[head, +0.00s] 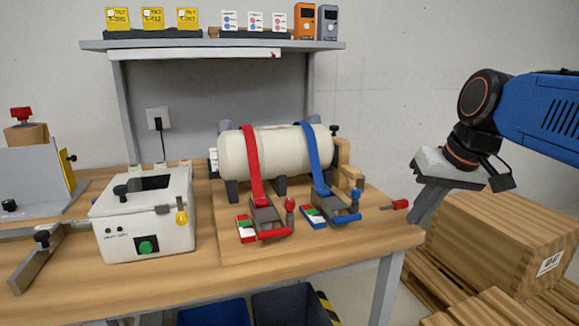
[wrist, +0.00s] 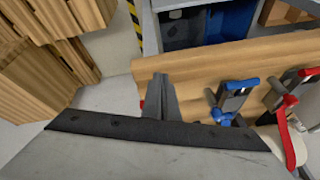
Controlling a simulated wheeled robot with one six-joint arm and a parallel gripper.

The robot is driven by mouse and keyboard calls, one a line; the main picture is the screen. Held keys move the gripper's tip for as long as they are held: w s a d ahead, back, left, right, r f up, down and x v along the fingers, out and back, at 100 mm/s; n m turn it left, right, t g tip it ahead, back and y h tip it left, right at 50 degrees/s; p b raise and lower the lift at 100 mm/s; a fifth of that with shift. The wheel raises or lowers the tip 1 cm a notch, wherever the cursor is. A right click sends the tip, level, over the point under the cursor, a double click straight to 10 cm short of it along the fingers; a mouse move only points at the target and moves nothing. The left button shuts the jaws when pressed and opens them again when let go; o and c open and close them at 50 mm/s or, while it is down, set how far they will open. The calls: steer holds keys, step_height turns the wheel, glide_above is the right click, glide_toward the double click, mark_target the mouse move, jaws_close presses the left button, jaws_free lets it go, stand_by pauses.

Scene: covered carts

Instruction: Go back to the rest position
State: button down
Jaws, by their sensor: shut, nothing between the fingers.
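My gripper (head: 418,222) hangs from my blue arm at the right of the head view, beside the right end of the workbench (head: 330,252). In the wrist view its fingers (wrist: 161,80) are together, with nothing between them. They show in front of the bench's wooden edge. My gripper is apart from the white cylinder (head: 275,152), which lies under a red strap (head: 250,160) and a blue strap (head: 313,155). The red clamp (head: 268,222) and the blue clamp (head: 332,208) also show in the wrist view, the blue one (wrist: 236,95) nearer my fingers.
A white box with a green button (head: 146,245) stands left of the cylinder. A shelf (head: 215,45) with cards and devices is above. A small red-handled item (head: 400,204) lies near the bench's right edge. A wooden crate (head: 500,240) stands on pallets at right. Bins (head: 290,305) sit below.

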steer(key=s+d+f+h, duration=0.1)
steer(key=s+f, duration=0.6)
steer(key=f, duration=0.2)
steer(key=s+d+f, duration=0.1)
steer(key=s+f, duration=0.6)
steer(key=f, duration=0.3)
steer(key=shift+d+t+h, duration=0.3)
steer(key=shift+d+h, duration=0.05)
steer(key=shift+h, duration=0.05)
